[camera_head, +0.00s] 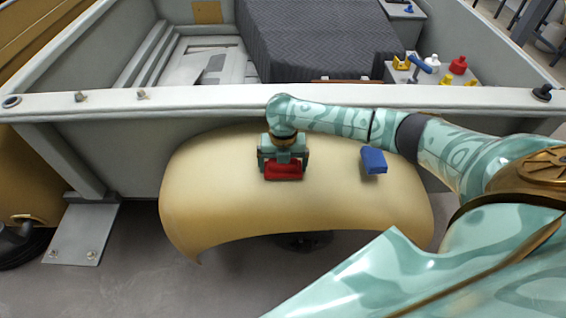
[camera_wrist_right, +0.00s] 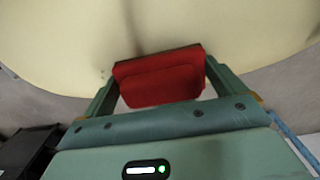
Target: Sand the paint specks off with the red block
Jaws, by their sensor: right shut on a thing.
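The red block (camera_head: 284,171) is held in my right gripper (camera_head: 284,165) over the upper middle of the curved cream shell (camera_head: 215,205). In the right wrist view the red block (camera_wrist_right: 160,78) sits between both fingers of the gripper (camera_wrist_right: 158,85), its far edge against or very near the cream surface (camera_wrist_right: 60,40). I cannot tell whether it touches. A few tiny dark specks (camera_wrist_right: 103,73) show faintly by the block's left corner in that view; I make out none in the head view. My left gripper is out of view.
A blue block (camera_head: 373,161) rests on the shell right of my gripper, under my right arm. A pale rail (camera_head: 200,101) runs behind the shell. Several bottles and tools, including a red bottle (camera_head: 458,65), stand at the back right. The shell's left side is clear.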

